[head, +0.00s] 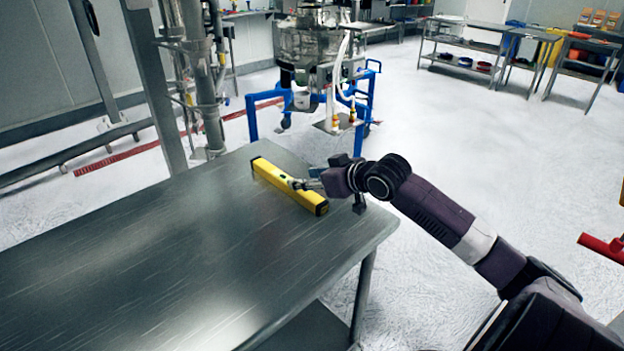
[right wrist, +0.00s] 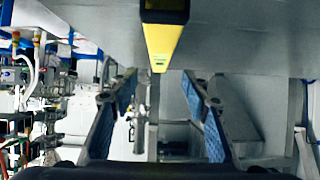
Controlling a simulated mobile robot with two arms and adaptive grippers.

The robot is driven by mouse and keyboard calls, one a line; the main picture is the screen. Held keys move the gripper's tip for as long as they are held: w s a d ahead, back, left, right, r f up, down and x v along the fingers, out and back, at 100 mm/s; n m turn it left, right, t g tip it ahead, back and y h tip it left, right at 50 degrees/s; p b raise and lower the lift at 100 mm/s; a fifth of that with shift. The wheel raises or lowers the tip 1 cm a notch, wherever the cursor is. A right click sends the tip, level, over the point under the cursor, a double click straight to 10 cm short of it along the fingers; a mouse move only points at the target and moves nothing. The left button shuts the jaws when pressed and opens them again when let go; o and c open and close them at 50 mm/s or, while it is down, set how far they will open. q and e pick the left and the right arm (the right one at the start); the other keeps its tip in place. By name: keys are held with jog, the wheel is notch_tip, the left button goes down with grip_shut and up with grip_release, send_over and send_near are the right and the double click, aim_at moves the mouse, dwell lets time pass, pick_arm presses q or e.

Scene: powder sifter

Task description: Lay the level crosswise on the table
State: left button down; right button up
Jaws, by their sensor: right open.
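A yellow level (head: 289,186) with dark ends lies on the metal table (head: 150,262), near the table's far right corner. It runs diagonally from upper left to lower right in the head view. My right gripper (head: 303,184) is at the level's right side, close to its middle. In the right wrist view the gripper (right wrist: 159,84) is open, its blue-padded fingers apart, with the level (right wrist: 163,45) in line with the gap between the fingertips. I cannot tell whether a finger touches it. My left gripper is not in view.
The table is bare to the left and front of the level. A grey post (head: 155,85) and pipes stand behind the table. A steel machine on a blue frame (head: 252,121) stands beyond the far edge. Shelved benches (head: 466,47) are far off at the right.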

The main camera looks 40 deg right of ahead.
jog(key=shift+v, duration=1.15)
jog(key=shift+d, duration=0.1)
